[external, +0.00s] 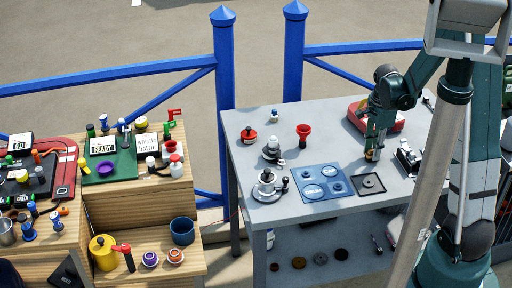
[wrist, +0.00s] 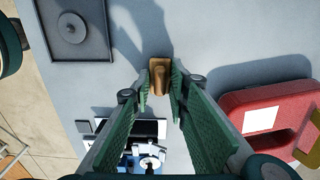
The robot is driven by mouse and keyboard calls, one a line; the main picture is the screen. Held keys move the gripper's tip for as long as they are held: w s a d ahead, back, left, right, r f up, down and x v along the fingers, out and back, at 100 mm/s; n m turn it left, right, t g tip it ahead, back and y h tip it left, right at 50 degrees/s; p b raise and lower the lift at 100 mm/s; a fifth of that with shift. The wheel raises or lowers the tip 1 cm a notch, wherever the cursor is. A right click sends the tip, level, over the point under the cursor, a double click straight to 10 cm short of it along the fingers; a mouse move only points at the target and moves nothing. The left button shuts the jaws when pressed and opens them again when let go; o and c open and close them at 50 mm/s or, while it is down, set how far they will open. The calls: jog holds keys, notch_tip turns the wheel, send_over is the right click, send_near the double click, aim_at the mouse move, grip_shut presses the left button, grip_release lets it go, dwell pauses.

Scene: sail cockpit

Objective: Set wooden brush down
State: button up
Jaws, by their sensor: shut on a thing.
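The wooden brush (wrist: 160,66) is a small tan-brown piece between my fingertips in the wrist view. My gripper (wrist: 160,84) has green padded fingers shut on it from both sides. In the external view my gripper (external: 372,153) points down over the right part of the grey table (external: 330,135), and the brush is mostly hidden between the fingers. I cannot tell whether the brush touches the tabletop.
A dark square tray (external: 369,184) with a round disc lies just in front of my gripper, beside a blue mat (external: 324,182). A red object (external: 385,117) sits behind, and a black-and-white device (external: 408,156) stands to the right. The table's middle has bare room.

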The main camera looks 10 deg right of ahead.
jog(key=shift+f, duration=0.2)
jog(key=o, duration=0.8)
jog(key=shift+o, duration=0.2)
jog(key=shift+r, duration=0.25)
notch_tip(320, 180, up, 12)
jog(key=p, duration=0.1)
dwell(0.8)
